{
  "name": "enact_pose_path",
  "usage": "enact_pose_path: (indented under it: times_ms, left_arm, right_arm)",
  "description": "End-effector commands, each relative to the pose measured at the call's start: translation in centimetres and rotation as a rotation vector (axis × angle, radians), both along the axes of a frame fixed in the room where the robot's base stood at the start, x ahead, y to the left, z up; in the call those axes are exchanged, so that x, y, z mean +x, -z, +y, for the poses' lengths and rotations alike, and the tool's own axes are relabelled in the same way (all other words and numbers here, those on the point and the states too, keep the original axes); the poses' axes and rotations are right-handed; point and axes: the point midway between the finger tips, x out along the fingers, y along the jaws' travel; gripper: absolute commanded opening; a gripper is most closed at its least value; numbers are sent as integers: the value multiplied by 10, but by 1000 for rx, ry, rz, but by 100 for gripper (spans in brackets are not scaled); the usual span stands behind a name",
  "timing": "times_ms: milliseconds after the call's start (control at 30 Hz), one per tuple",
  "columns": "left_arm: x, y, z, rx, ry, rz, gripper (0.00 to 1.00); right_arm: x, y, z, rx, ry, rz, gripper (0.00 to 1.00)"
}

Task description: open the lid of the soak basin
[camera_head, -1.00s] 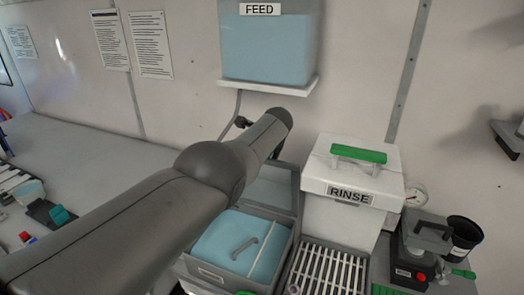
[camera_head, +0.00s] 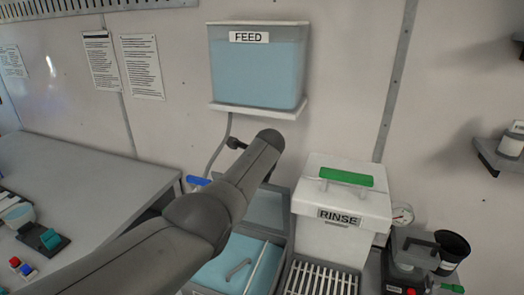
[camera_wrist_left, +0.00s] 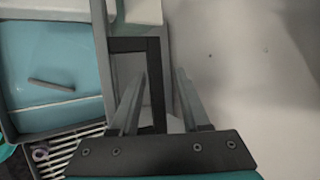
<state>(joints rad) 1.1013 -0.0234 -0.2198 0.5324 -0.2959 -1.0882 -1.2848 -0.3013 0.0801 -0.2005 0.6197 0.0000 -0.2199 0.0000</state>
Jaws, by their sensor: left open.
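The soak basin (camera_head: 212,276) is a grey box of light-blue liquid with a small grey handle-like bar in it. Its grey-framed lid (camera_head: 262,208) stands raised at the back of the basin, partly hidden by my left arm. In the left wrist view the basin (camera_wrist_left: 45,60) is at the left. My left gripper (camera_wrist_left: 162,78) is open beside it, its two fingers near a dark frame; I cannot tell whether they touch it. In the head view my left gripper is hidden behind the arm. My right gripper is not in view.
The white RINSE box (camera_head: 335,240) with a green handle stands right of the basin. A slatted rack (camera_head: 318,281) lies in front of it. The FEED tank (camera_head: 258,75) hangs on the wall above. A grey bench (camera_head: 90,165) is at the left.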

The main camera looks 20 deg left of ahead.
Motion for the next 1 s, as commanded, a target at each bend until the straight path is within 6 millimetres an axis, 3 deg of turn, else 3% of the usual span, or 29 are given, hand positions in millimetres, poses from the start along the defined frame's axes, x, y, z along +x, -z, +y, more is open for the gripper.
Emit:
enact_pose_path:
  times_ms: [33,367,1000]
  left_arm:
    - [-3,-5,-1,0,1,1,46]
    - [-17,-23,-10,0,2,-1,46]
    - [-58,-77,-36,0,2,1,46]
  right_arm:
    - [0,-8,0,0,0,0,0]
    - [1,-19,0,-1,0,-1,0]
    - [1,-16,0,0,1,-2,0]
